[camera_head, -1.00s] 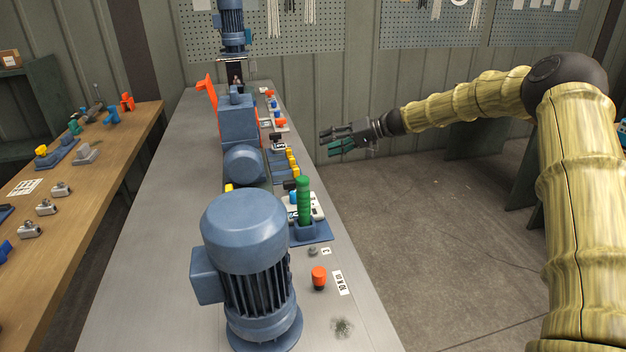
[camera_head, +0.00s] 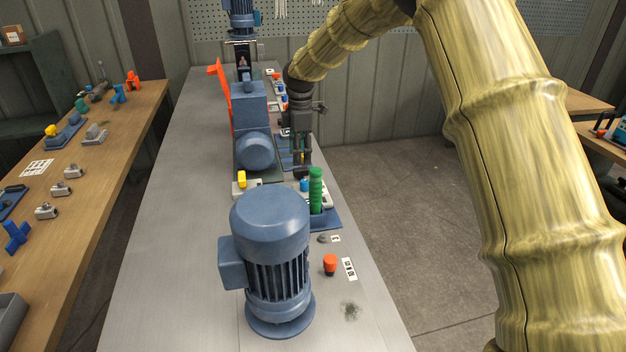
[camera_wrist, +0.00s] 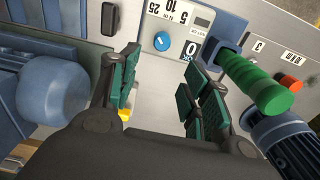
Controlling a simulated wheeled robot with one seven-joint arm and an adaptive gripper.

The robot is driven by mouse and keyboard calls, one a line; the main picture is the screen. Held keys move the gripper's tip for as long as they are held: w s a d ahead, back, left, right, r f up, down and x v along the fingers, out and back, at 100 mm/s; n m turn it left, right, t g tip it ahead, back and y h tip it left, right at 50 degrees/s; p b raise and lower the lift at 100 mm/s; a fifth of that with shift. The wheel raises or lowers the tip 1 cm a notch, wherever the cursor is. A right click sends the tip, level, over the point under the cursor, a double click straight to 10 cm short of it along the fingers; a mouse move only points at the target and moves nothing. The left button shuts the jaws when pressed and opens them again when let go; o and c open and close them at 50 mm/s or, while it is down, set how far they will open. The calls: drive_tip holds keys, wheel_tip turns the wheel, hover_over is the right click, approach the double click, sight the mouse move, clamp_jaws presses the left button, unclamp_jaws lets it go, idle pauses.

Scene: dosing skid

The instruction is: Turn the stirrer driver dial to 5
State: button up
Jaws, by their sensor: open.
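A round blue knob (camera_wrist: 162,41) shows in the wrist view on a pale panel (camera_wrist: 179,21), with printed numbers 25, 10 and 5 beside it. It looks like the dial, but I cannot read a stirrer label. The blue knob (camera_head: 304,185) also shows in the head view, left of a green handle (camera_head: 316,188). My gripper (camera_head: 301,160) points down over the bench's right side, behind the knob and green handle. In the wrist view my gripper (camera_wrist: 163,92) has its green-padded fingers spread and empty. The knob lies beyond the gap between them, untouched.
The green handle (camera_wrist: 258,84) stands close to my right finger in the wrist view. A large blue motor (camera_head: 270,255) stands in front on the bench, and a blue pump (camera_head: 255,150) left of my gripper. An orange knob (camera_head: 330,264) sits nearer. The bench's left strip is clear.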

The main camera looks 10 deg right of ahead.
sight(304, 181)
drive_tip(key=shift+d+f, duration=0.5)
drive_tip(key=shift+d, duration=0.3)
drive_tip(key=f+p, duration=0.2)
drive_tip(key=f, duration=0.8)
drive_tip(key=shift+a, duration=0.2)
